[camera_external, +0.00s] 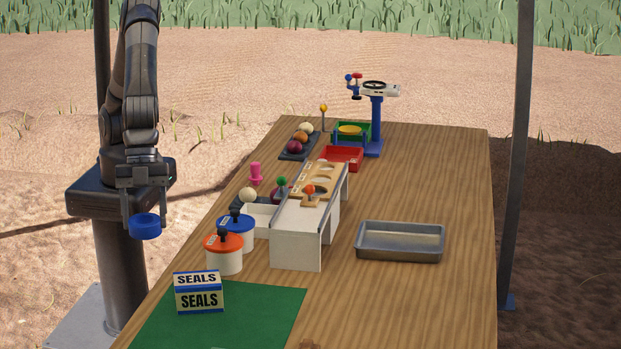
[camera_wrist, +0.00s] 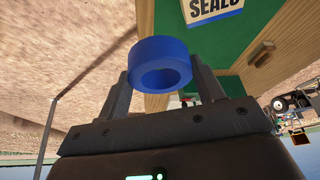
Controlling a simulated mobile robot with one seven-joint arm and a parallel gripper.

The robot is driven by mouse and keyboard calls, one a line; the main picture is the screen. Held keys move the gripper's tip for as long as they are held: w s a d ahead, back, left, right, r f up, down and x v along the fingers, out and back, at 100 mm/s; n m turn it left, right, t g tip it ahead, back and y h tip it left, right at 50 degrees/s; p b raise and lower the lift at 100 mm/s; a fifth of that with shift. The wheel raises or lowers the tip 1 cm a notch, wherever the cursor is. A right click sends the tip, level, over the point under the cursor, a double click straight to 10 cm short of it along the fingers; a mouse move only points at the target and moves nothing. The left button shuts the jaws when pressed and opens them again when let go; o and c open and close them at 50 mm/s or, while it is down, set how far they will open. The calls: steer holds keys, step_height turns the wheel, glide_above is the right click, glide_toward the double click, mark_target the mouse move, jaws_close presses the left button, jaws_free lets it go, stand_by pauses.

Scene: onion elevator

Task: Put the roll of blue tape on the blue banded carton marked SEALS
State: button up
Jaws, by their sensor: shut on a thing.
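My gripper (camera_external: 144,215) is at the left, beyond the table's left edge, shut on the roll of blue tape (camera_external: 146,228). In the wrist view the blue tape (camera_wrist: 160,53) sits between the two fingers, with its hole facing the camera. The blue banded carton marked SEALS (camera_external: 199,299) stands on a green mat (camera_external: 262,309) at the near end of the table, to the right of and lower than the tape. Part of the carton also shows at the top of the wrist view (camera_wrist: 212,12). The tape is apart from the carton.
Behind the carton stand an orange-lidded jar (camera_external: 223,252) and a blue-lidded jar (camera_external: 237,231), both with dark knobs. A white ramp (camera_external: 299,238) is beyond them. A metal tray (camera_external: 400,243) lies at the right. The right part of the mat and the table's near right are mostly clear.

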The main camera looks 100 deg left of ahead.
steer(key=w+f, duration=0.2)
steer(key=w, duration=0.1)
steer(key=w+a+f, duration=0.1)
steer(key=w+f, duration=0.1)
steer(key=w, duration=0.1)
steer(key=w+f, duration=0.2)
steer(key=w, duration=0.2)
steer(key=shift+a, duration=0.25)
steer(key=shift+f, duration=2)
steer(key=shift+f, duration=0.15)
steer(key=o, duration=1)
steer(key=shift+c, duration=0.2)
